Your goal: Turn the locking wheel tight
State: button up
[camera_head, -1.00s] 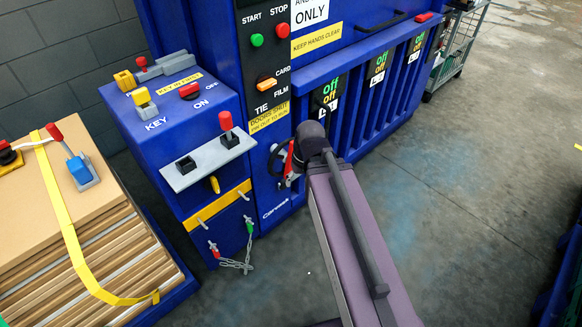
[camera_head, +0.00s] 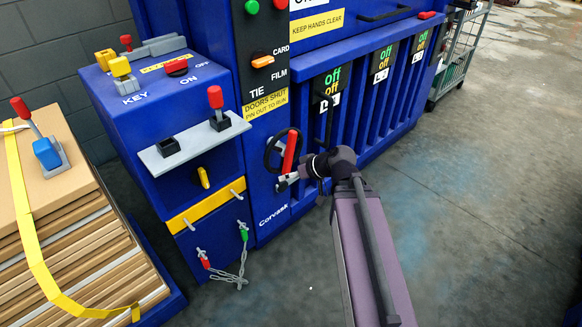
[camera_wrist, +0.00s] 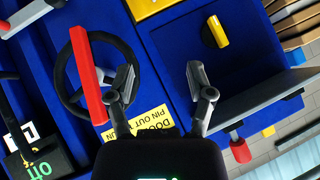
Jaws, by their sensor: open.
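The locking wheel is a black ring (camera_head: 270,150) with a red handle bar (camera_head: 290,151) across it, on the blue machine's front. In the wrist view the wheel (camera_wrist: 134,62) and its red bar (camera_wrist: 84,70) are at the left. My gripper (camera_head: 284,183) is just below the wheel's lower right part in the head view. In the wrist view my gripper (camera_wrist: 161,80) is open, with its left finger close beside the red bar and overlapping the wheel's rim. I cannot tell whether the finger touches the wheel.
A grey shelf (camera_head: 186,152) with a red-knobbed lever (camera_head: 215,98) juts out left of the wheel. A yellow knob (camera_head: 203,177) and hanging chain (camera_head: 226,277) are below it. Strapped boards (camera_head: 95,265) stand at the left.

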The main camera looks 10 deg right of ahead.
jog(key=w+d+f+t+y+b, duration=0.25)
jog(key=d+f+t+b, duration=0.2)
jog(key=b, duration=0.45)
jog(key=t+h+b, duration=0.1)
jog(key=t+b, duration=0.4)
jog(key=b, duration=0.4)
send_near(292, 157)
jog(key=v, duration=0.3)
jog(key=shift+s+r, duration=0.15)
jog(key=shift+r, duration=0.1)
jog(key=shift+a, duration=0.1)
jog(key=x, duration=1.3)
jog(key=shift+w+a+f, duration=0.15)
jog(key=shift+w+f, duration=0.05)
jog(key=shift+w, duration=0.2)
grip_shut()
